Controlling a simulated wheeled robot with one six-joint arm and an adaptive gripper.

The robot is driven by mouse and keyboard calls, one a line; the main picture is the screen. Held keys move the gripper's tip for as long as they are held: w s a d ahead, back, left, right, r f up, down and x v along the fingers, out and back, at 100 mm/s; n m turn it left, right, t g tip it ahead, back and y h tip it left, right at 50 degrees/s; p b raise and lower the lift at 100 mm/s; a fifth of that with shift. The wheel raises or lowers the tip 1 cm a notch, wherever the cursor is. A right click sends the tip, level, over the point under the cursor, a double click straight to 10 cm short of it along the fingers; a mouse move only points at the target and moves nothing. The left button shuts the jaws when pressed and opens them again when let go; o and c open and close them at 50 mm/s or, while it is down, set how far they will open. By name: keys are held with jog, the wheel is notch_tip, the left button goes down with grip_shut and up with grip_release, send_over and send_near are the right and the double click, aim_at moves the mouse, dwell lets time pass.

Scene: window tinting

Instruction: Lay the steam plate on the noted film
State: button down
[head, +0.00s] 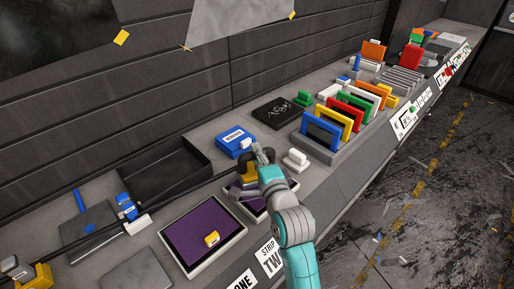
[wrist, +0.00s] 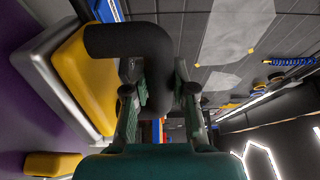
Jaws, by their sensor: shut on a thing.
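My gripper (head: 262,156) is shut on the black handle of the steam plate, a yellow block (head: 248,180) with a grey base. The wrist view shows the curved handle between the fingers and the steam plate's yellow body (wrist: 88,80) to the left. The steam plate is at the back of the right purple film (head: 256,207), partly hidden by my arm; I cannot tell whether it touches the film. The left purple film (head: 190,232) lies flat in a pale frame, with a small yellow block (head: 212,239) on it.
A blue block (head: 235,139) with a white label and a small white block (head: 296,159) stand near my gripper. A black tray (head: 155,178) is at the back left. A rack of coloured panels (head: 330,138) stands to the right. A dark bar crosses the bench.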

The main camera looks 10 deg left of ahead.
jog(key=shift+f, duration=0.25)
jog(key=shift+f, duration=0.4)
dwell(0.4)
jog(key=c, duration=0.9)
grip_release()
jog(key=shift+f, duration=0.1)
jog(key=v, duration=1.2)
